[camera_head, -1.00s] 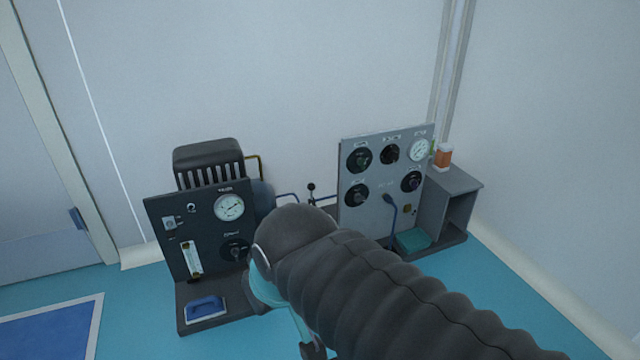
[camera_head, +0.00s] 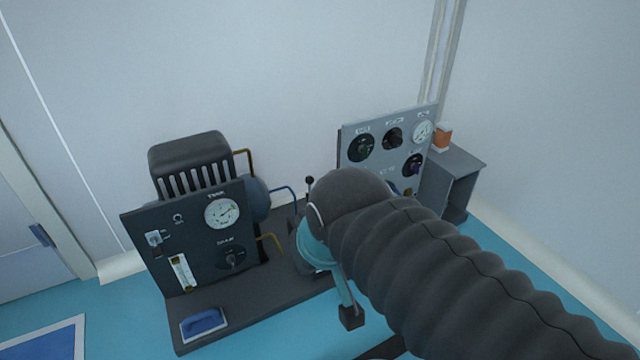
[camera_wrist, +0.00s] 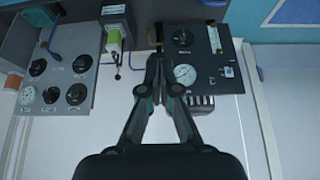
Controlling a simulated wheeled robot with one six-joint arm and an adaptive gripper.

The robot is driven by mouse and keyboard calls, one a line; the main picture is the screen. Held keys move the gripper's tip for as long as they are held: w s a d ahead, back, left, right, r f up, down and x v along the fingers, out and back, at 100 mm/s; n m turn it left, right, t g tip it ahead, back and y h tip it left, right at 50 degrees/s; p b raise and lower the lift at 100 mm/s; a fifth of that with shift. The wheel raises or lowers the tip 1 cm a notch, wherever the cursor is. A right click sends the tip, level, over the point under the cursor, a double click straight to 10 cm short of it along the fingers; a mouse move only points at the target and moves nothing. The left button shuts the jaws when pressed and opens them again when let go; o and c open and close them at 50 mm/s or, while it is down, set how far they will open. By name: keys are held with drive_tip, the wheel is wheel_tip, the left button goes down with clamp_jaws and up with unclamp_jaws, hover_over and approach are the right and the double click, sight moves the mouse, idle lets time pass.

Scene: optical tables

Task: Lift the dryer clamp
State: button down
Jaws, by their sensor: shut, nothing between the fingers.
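My gripper (camera_wrist: 160,65) is shut and empty in the wrist view, its fingertips together beside the edge of the dark panel (camera_wrist: 238,80). The dark panel (camera_head: 140,260) stands at left in the head view, with a gauge, a knob and a flow tube. A small metal latch-like fitting (camera_head: 155,238) sits at its upper left; it also shows in the wrist view (camera_wrist: 229,72), right of my gripper and apart from it. I cannot tell for sure whether this is the dryer clamp. My arm hides my fingertips in the head view.
A grey panel with several knobs (camera_head: 372,170) stands at right, partly behind my arm. A thin lever with a ball top (camera_head: 310,182) and bent pipes stand between the panels.

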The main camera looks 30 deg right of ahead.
drive_tip(key=w+d+f+m+y+p, duration=0.1)
drive_tip(key=w+d+f+m+y, duration=0.15)
drive_tip(key=w+m, duration=0.6)
drive_tip(key=w+d+f+m+y+p, duration=0.1)
drive_tip(key=w+f+m+y, duration=0.15)
drive_tip(key=w+m, duration=0.6)
drive_tip(key=w+d+f+m+t+h, duration=0.1)
drive_tip(key=w+d+f+m, duration=0.2)
drive_tip(key=d+m, duration=0.2)
drive_tip(key=w+d+f+m+t, duration=0.2)
drive_tip(key=d+f+m, duration=0.1)
drive_tip(key=d+m, duration=0.3)
drive_tip(key=w+d+f+m+t+h+p, duration=0.1)
drive_tip(key=w+d+f+m, duration=0.2)
drive_tip(key=d+m, duration=0.2)
drive_tip(key=d, duration=0.3)
drive_tip(key=shift+w+d+t+h, duration=0.3)
drive_tip(key=shift+w+t, duration=0.05)
drive_tip(key=shift+t, duration=0.05)
drive_tip(key=shift+f, duration=0.1)
drive_tip(key=b+x, duration=0.1)
drive_tip(key=x, duration=0.8)
drive_tip(key=shift+b, duration=0.4)
drive_tip(key=w, duration=0.1)
drive_tip(key=w+a, duration=0.1)
drive_tip(key=w, duration=0.1)
drive_tip(key=shift+w, duration=0.8)
